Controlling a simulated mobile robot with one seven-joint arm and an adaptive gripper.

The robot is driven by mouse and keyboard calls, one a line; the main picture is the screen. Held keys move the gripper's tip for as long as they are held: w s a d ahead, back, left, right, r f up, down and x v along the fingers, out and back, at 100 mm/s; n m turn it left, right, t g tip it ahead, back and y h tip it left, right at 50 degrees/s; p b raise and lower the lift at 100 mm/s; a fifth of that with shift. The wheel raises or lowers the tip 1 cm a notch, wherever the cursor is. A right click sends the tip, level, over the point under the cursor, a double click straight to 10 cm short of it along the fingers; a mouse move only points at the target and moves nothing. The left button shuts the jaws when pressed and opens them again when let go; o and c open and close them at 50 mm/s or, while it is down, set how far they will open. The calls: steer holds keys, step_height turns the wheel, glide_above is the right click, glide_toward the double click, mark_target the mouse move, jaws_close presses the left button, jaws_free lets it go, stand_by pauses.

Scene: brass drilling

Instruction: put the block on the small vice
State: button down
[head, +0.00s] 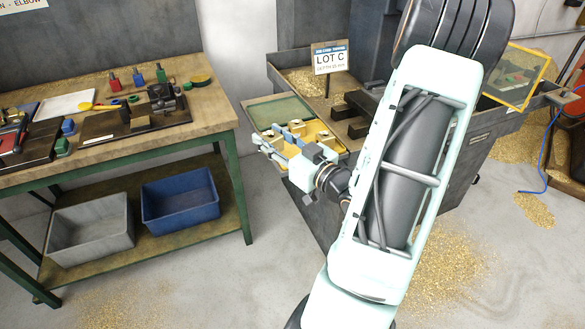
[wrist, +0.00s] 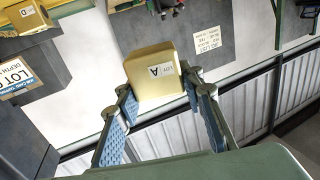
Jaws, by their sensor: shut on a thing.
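The brass block (wrist: 153,72), labelled A, is between the fingers of my gripper (wrist: 160,92) in the wrist view, and the gripper is shut on it. In the head view my gripper (head: 276,143) is over the front of the yellow tray, pointing left towards the workbench; the held block is hard to tell from the tray behind it. The small vice (head: 163,98) is dark and stands near the right end of the workbench, well left of my gripper. A dark part at the top edge of the wrist view may be this vice.
The workbench (head: 215,112) also bears a dark plate, coloured bottles and tools. A grey bin (head: 90,230) and a blue bin (head: 180,198) sit on its lower shelf. The yellow tray (head: 322,150) holds other brass blocks. A LOT C sign (head: 330,60) stands behind it.

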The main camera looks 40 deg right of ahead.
steer(key=s+d+r+m+h+b, duration=0.2)
steer(key=s+d+h+b, duration=0.4)
steer(key=d, duration=0.6)
steer(key=shift+s+m+g+b, duration=0.3)
steer(key=shift+s+m+b, duration=0.2)
steer(key=shift+s+m, duration=0.5)
steer(key=shift+s, duration=0.1)
steer(key=w+f+b, duration=0.1)
steer(key=w+f, duration=0.2)
steer(key=w, duration=0.1)
steer(key=w+f+b, duration=0.1)
steer(key=w+f, duration=0.2)
steer(key=w, duration=0.1)
steer(key=w+a+f+b, duration=0.1)
steer(key=w+f, duration=0.1)
steer(key=w, duration=0.3)
steer(key=shift+f, duration=0.4)
steer(key=shift+w+f, duration=0.2)
steer(key=shift+f, duration=0.05)
steer(key=shift+w+f+b, duration=0.15)
steer(key=shift+f+b, duration=0.2)
steer(key=shift+f, duration=0.45)
steer(key=shift+w+f+b, duration=0.15)
steer(key=shift+f+b, duration=0.2)
steer(key=shift+f, duration=0.45)
